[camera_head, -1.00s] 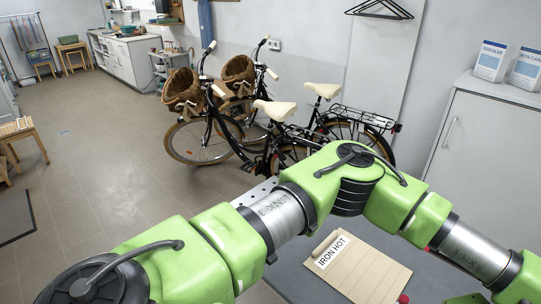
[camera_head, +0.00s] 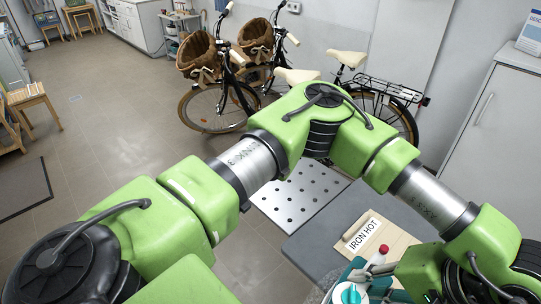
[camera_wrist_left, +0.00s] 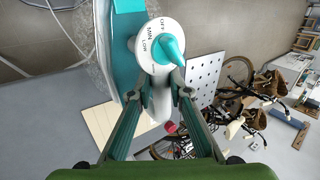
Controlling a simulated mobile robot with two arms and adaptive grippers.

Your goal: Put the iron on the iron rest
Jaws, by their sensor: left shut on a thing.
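The teal and white iron (camera_head: 350,293) shows at the bottom of the head view, partly cut off by the edge. It also fills the upper middle of the left wrist view (camera_wrist_left: 125,60), with its white dial and teal pointer. My left gripper (camera_wrist_left: 163,84) is shut on the iron; the exact contact is partly hidden. A perforated metal plate (camera_head: 298,196), which looks like the iron rest, lies left of and beyond the iron in the head view. It also shows right of the iron in the left wrist view (camera_wrist_left: 205,80). My right gripper is not in view.
A pale board marked IRON HOT (camera_head: 362,238) lies on the grey surface (camera_head: 318,243) between the plate and the iron. A red-capped item (camera_head: 382,251) shows by the gripper. Bicycles (camera_head: 262,90) and a grey cabinet (camera_head: 500,130) stand beyond. Floor is open at left.

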